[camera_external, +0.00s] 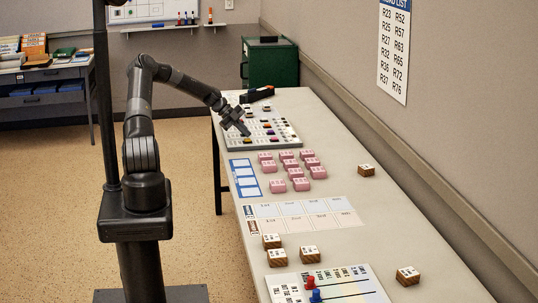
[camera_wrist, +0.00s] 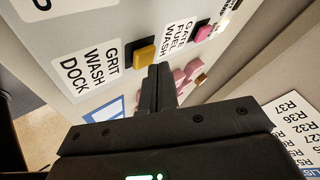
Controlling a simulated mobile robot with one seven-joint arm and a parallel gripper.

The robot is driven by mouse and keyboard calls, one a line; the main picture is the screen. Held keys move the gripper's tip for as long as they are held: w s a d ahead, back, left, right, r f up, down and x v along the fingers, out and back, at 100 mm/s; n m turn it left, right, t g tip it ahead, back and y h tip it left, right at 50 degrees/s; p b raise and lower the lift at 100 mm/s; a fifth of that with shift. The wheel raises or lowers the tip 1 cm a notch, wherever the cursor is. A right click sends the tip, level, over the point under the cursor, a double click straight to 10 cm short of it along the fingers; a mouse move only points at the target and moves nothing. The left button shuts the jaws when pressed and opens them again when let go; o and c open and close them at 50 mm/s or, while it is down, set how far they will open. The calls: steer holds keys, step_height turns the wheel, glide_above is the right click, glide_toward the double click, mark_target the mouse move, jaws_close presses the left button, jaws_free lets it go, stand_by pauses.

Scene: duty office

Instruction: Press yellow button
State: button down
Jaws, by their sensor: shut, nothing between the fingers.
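A yellow button (camera_wrist: 145,52) sits on the pale button panel (camera_wrist: 60,42), between a "GRIT WASH DOCK" label and a "GATE FUEL WASH" label. A pink button (camera_wrist: 203,34) is to its right. My gripper (camera_wrist: 159,72) is shut and empty, its fingertips just below the yellow button in the wrist view. I cannot tell whether they touch it. In the external view, my gripper (camera_external: 243,130) reaches down over the panel (camera_external: 287,141) at the far part of the table. The yellow button cannot be made out clearly there.
Pink blocks (camera_external: 290,169) stand on the table, nearer than the panel. Several brown-sided blocks (camera_external: 309,253) and printed cards (camera_external: 304,216) lie nearer. A dark device (camera_external: 258,94) lies by the panel's back edge, and a green cabinet (camera_external: 272,64) stands beyond. The wall runs along the right.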

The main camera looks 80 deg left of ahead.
mark_target(245, 139)
steer(key=shift+f, duration=0.15)
stand_by(0.4)
steer(key=shift+f, duration=0.25)
steer(key=shift+r, duration=0.45)
stand_by(0.4)
steer(key=shift+r, duration=3)
